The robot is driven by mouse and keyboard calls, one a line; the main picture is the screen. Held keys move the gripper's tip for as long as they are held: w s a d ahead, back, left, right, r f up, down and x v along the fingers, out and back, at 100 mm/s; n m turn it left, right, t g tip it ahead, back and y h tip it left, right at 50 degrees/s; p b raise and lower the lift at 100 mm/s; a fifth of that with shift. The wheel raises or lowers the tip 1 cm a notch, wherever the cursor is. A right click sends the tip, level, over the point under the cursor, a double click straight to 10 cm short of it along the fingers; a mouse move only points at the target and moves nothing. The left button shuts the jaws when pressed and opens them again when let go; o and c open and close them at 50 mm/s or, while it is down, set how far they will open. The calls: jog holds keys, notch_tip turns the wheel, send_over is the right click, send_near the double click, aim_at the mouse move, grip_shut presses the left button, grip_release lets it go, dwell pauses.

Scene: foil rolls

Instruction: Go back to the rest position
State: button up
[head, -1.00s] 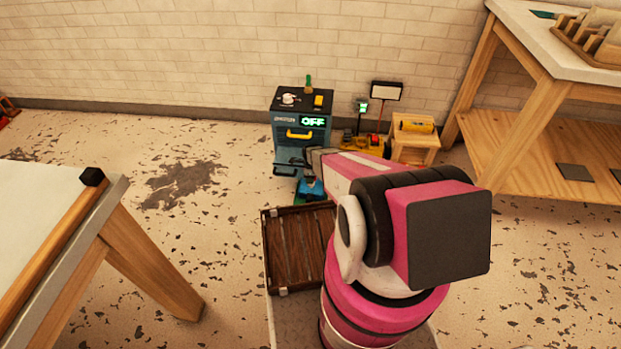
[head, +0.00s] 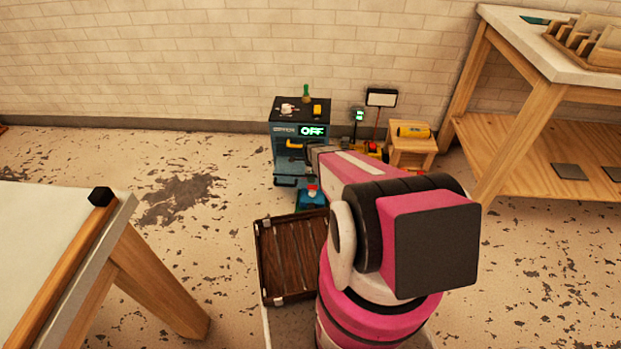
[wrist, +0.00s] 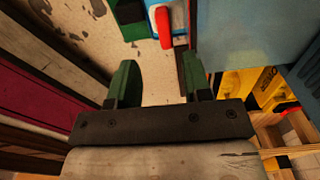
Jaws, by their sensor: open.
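In the wrist view my gripper (wrist: 158,85) has two green fingers spread apart. Only floor shows between the fingertips, so it is empty. In the head view my pink arm reaches toward the machine by the wall, and the arm hides the gripper there. The machine (head: 300,158) is a dark teal cabinet with a lit "OFF" display (head: 312,131). Its side shows at the upper right of the wrist view (wrist: 235,35). A blue thing with a red top (head: 312,196) stands low in front of it; a blue, white and red thing (wrist: 165,25) shows in the wrist view.
A dark wooden crate (head: 268,222) stands beside my arm. A small wooden stool (head: 412,151) carries a yellow roll (head: 412,130). A white-topped table (head: 50,215) is at left, a wooden workbench (head: 555,45) at right. The floor between the left table and machine is free.

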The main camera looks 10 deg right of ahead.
jog(key=s+a+r+n, duration=0.1)
jog(key=s+r+n, duration=0.5)
jog(key=r, duration=0.5)
jog(key=s+a+r+n, duration=0.1)
jog(key=s+r+n, duration=0.6)
jog(key=r, duration=0.4)
jog(key=s+a+r+n, duration=0.2)
jog(key=s+r+n, duration=0.5)
jog(key=r, duration=0.4)
jog(key=shift+s+r+n, duration=0.25)
jog(key=shift+r+n, duration=0.1)
jog(key=shift+n, duration=0.45)
